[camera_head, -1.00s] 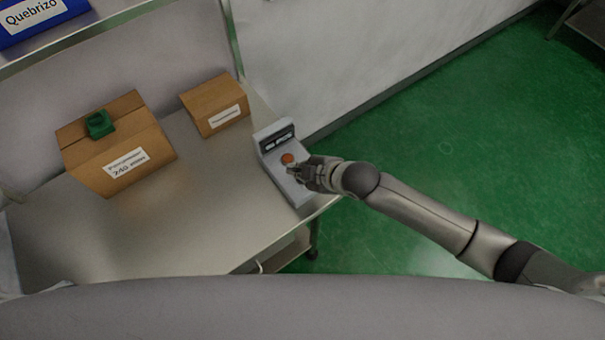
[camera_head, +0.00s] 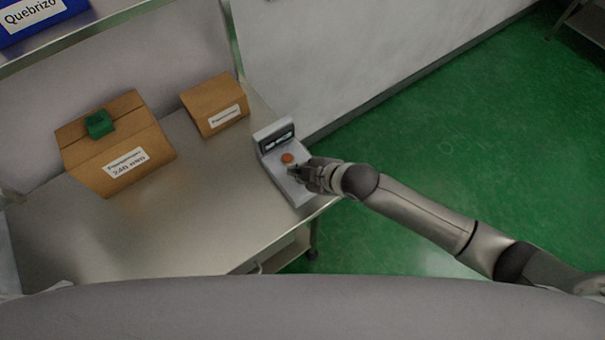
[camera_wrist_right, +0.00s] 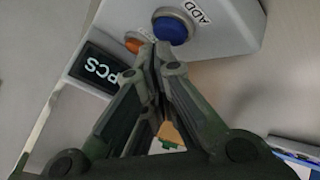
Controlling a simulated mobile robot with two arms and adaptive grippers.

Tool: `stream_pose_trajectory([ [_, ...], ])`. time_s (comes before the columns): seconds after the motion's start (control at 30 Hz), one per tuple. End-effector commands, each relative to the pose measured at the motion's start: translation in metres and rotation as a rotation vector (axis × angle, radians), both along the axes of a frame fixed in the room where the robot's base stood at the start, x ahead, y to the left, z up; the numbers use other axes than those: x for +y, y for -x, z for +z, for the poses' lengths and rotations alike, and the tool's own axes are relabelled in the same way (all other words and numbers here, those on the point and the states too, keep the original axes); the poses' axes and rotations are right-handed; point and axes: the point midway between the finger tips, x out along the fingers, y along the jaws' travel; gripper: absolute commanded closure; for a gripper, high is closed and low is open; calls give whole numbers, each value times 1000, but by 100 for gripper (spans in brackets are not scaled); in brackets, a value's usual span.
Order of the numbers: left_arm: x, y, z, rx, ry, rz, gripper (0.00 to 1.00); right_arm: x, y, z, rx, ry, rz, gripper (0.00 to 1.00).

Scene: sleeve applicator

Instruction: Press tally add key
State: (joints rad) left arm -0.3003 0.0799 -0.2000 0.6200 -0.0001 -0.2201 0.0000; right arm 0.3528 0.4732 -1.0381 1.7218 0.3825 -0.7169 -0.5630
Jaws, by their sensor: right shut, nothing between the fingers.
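The tally device (camera_head: 290,192) is a grey box with a dark display, standing at the table's right end. In the right wrist view its blue key (camera_wrist_right: 173,25) sits beside a label reading ADD (camera_wrist_right: 198,12). An orange button (camera_head: 287,158) also shows in the wrist view (camera_wrist_right: 134,43), partly covered by my fingers. My right gripper (camera_head: 295,171) is shut and empty over the device. In the wrist view its fingertips (camera_wrist_right: 157,50) appear just beside the blue key; contact cannot be told. The gripper hides the blue key in the head view. My left gripper is not in view.
A large carton (camera_head: 122,158) with a green object (camera_head: 99,124) on top and a smaller carton (camera_head: 214,104) stand left of the device. The front of the metal table (camera_head: 150,230) is clear. A wall (camera_head: 340,50) rises behind; green floor lies right.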

Motion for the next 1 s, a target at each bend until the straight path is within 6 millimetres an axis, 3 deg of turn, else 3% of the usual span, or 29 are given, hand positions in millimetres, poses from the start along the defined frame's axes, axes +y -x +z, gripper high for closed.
stream_pose_trajectory([
  [1.0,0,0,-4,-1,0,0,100,0,0,-9,1,1,0,100],
])
